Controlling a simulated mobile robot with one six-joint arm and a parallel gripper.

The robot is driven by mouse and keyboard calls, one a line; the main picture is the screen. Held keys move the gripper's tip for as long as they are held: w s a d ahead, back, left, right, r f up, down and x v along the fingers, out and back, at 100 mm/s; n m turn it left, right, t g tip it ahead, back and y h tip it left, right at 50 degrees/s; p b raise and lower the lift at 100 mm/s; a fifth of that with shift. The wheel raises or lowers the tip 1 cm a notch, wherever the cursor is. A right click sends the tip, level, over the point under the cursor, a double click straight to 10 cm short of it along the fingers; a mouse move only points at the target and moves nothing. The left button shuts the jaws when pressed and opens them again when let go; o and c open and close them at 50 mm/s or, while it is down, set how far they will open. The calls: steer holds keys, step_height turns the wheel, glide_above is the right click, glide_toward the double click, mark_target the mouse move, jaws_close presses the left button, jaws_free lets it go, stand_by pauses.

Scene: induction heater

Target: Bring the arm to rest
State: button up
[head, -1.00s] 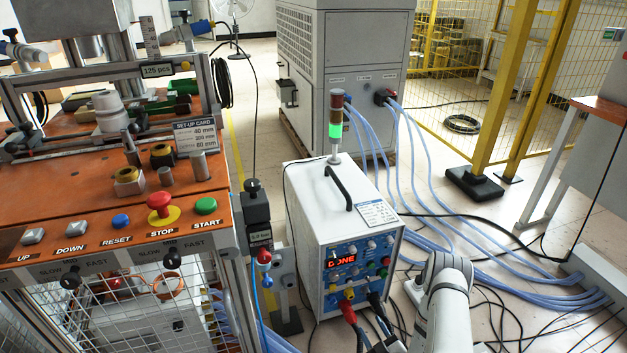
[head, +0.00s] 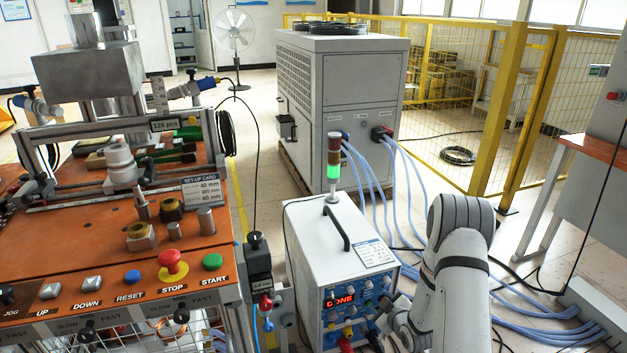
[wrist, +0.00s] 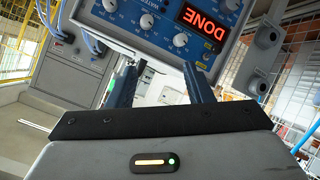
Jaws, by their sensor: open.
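My arm (head: 458,265) stands at the lower right in the head view, bent, in front of the right side of the white heater unit (head: 316,240). Its lower end reaches the unit's blue front panel, and the gripper tips are hard to make out there. In the wrist view my gripper (wrist: 160,88) has its two dark fingers spread apart with nothing held between them. The heater's panel (wrist: 160,25) appears tilted above the fingers, its red display (wrist: 204,23) reading DONE. I cannot tell whether a finger touches the panel.
An orange-topped bench (head: 70,255) with buttons stands at the left. A signal tower (head: 333,165) on the heater glows green. Blue hoses (head: 400,185) run from the grey cabinet (head: 345,95) to the floor behind my arm. A yellow fence (head: 500,110) stands at the right.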

steer(key=s+r+m+g+h+p, duration=0.2)
steer(key=s+r+p, duration=0.2)
steer(key=r, duration=1.2)
steer(key=s+r+m+g+h+p, duration=0.2)
steer(key=s+r+m+g+p, duration=0.15)
steer(key=r, duration=1.15)
steer(key=s+a+r+m+g+p, duration=0.2)
steer(key=s+r+p, duration=0.2)
steer(key=s+r, duration=0.5)
steer(key=s+a+r+m+g+p, duration=0.2)
steer(key=s+r, duration=0.7)
steer(key=s, duration=0.7)
steer(key=shift+a+r+y+p, duration=0.35)
steer(key=shift+a+p, duration=0.3)
steer(key=shift+p, duration=0.4)
steer(key=shift+f, duration=0.1)
